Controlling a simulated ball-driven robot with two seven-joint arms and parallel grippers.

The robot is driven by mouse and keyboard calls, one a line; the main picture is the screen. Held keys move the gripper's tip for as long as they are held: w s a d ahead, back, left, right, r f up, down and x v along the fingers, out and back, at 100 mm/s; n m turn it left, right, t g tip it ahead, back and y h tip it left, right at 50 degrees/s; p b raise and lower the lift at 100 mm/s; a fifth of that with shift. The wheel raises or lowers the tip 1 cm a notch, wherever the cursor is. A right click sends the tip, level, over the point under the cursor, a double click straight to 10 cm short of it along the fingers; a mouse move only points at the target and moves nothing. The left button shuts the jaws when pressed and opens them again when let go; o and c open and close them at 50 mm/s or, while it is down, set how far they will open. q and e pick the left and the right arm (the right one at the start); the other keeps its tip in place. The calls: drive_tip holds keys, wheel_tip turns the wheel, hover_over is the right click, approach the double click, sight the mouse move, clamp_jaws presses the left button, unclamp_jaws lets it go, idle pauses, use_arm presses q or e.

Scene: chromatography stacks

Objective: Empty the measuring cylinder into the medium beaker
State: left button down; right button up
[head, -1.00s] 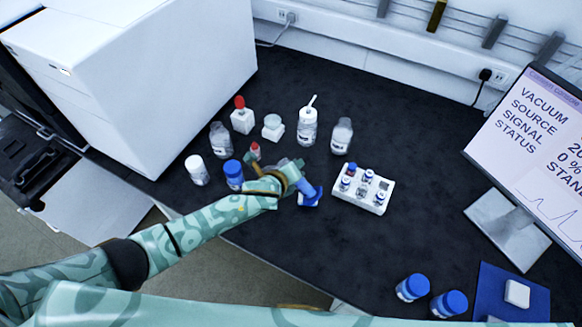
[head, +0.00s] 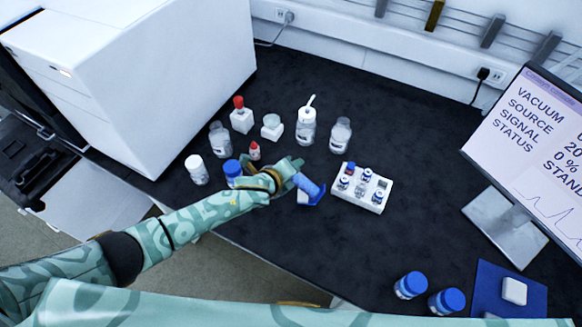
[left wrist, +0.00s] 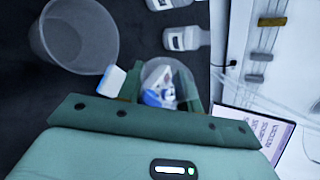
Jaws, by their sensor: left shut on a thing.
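My left gripper (head: 284,178) is shut on the measuring cylinder, whose blue body and foot (head: 312,190) stick out to the right of the fingers. The cylinder is tilted, its foot towards the lower right; the gripper hides part of it. In the left wrist view a clear round shape with blue and white in it (left wrist: 165,84) shows at the fingers; I cannot tell whether liquid is inside. A wide translucent beaker (left wrist: 75,35) stands beyond the fingers at upper left there. In the head view I cannot make it out apart from the gripper. My right gripper is out of view.
A white vial rack (head: 362,190) is close on the right. A monitor (head: 535,150) stands far right.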

use_arm(q)
drive_tip(key=shift+r+h, duration=0.2)
drive_tip(key=shift+h, duration=0.1)
drive_tip(key=shift+n+h, duration=0.3)
drive_tip(key=shift+n, duration=0.2)
drive_tip(key=shift+f+n+g+h, duration=0.1)
drive_tip(key=shift+n+g+h, duration=0.2)
